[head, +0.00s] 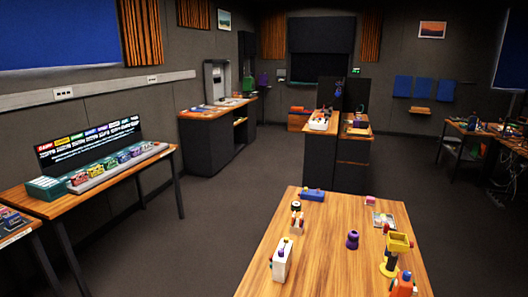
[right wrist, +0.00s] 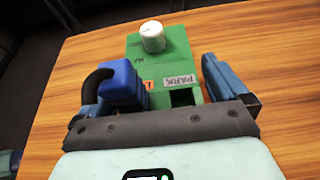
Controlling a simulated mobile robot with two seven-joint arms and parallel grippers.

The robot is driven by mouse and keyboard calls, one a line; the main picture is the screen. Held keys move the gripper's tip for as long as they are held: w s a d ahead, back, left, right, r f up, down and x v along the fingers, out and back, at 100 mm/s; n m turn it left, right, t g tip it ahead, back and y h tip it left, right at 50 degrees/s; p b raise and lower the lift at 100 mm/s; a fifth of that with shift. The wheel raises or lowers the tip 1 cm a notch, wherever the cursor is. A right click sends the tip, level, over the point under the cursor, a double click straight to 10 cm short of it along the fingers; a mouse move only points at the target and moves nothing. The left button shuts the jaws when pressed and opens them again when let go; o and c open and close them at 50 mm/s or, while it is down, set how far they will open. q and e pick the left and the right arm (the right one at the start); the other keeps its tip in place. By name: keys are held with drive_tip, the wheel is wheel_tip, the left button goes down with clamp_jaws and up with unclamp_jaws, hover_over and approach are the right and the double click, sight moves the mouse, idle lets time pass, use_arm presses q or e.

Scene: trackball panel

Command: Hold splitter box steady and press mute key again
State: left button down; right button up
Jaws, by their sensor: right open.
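In the right wrist view a green box (right wrist: 163,57) lies on a wooden surface, with a white round knob (right wrist: 152,36) at its far end. I cannot tell which part is the splitter box or the mute key. My left gripper is in no view.
In the head view a wooden table (head: 325,268) holds a white box (head: 282,259), a purple piece (head: 352,240), a blue piece (head: 312,195) and a yellow-topped device (head: 397,243). A side table with a lettered display (head: 90,141) stands left. Floor between them is clear.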

drive_tip(key=v, duration=1.2)
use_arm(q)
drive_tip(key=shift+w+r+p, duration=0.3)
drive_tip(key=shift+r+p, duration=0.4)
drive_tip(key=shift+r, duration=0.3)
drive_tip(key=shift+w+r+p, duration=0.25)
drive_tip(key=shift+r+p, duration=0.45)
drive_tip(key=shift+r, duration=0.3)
use_arm(e)
drive_tip(key=shift+v, duration=3)
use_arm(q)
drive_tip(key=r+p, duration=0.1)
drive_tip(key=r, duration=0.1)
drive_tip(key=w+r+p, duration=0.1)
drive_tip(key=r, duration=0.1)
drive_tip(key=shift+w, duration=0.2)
use_arm(e)
wheel_tip(320, 180, up, 4)
drive_tip(key=shift+w+f, duration=0.1)
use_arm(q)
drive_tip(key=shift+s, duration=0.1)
